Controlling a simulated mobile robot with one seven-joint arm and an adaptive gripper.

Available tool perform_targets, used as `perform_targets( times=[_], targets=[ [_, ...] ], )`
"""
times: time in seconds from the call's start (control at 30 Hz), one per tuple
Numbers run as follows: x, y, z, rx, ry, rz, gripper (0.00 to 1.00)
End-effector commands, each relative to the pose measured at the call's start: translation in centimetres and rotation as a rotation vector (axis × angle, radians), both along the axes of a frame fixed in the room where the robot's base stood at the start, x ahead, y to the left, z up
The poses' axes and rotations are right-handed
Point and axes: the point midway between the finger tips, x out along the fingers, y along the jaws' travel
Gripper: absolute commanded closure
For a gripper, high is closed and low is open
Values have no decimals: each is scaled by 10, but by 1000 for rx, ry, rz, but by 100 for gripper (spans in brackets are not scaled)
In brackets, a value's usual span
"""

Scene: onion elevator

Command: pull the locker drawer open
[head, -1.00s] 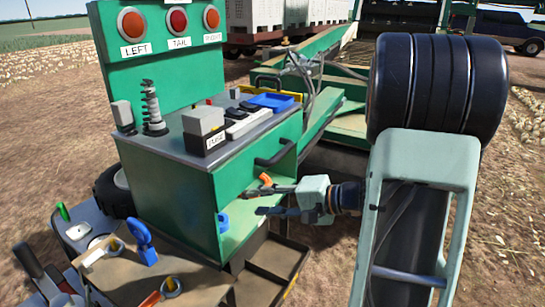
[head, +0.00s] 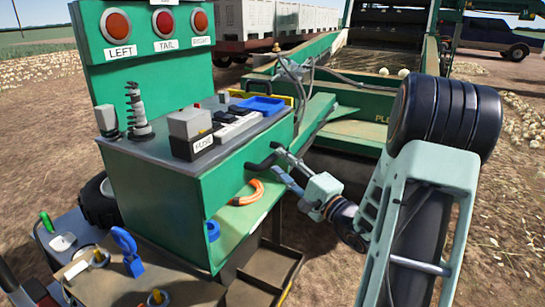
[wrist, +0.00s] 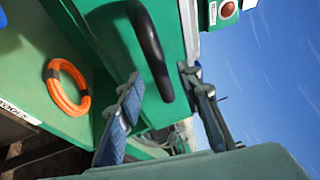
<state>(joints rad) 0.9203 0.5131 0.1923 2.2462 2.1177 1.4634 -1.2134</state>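The locker drawer (head: 226,174) is the green front at the top of the cabinet's right side and looks closed. Its black bar handle (head: 257,166) sticks out from it. In the wrist view the curved handle (wrist: 151,45) stands out from the green drawer front (wrist: 100,30). My gripper (head: 277,159) is at the handle's right end, partly covering it in the head view. In the wrist view my gripper (wrist: 161,77) is open, one finger on each side of the handle's lower end. I cannot tell whether either finger touches it.
An orange ring (head: 248,193) lies on the open shelf under the drawer, near a blue roll (head: 213,231). A fuse box (head: 191,134) and a blue tray (head: 262,104) stand on the cabinet top. A brown tray (head: 272,264) is below. Open ground lies to the right.

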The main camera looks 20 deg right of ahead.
Motion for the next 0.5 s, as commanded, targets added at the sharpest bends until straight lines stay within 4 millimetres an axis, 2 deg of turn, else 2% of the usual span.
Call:
perform_targets(
  times=[0.1,0.2,0.5],
  targets=[
    [19,6,4,1,-1,2,67],
    [29,8,5,0,1,1,67],
    [39,10,7,1,0,-1,67]
  ],
)
